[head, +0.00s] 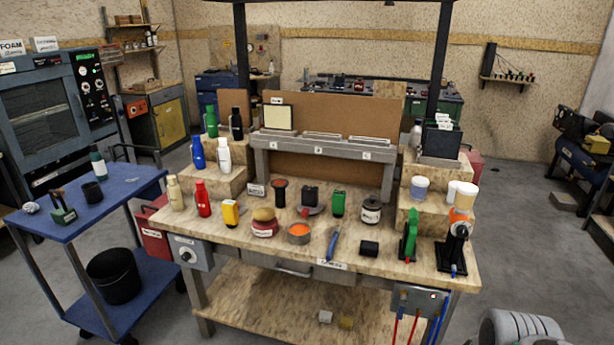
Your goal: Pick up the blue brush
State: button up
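A slim blue-handled tool (333,243), which looks like the blue brush, lies on the wooden workbench (225,248) near its front edge, just behind a small white label. It points away from the front edge, and its bristles are too small to make out. My gripper is not in view.
An orange-filled tin (299,233) stands left of the blue tool and a black block (369,248) right of it. A green tool on a stand (409,240) is farther right. Bottles stand on left steps. A blue cart (95,195) stands left.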

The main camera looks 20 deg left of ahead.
aim_at(336, 232)
jog(key=i, duration=1.15)
jog(key=u, duration=3.3)
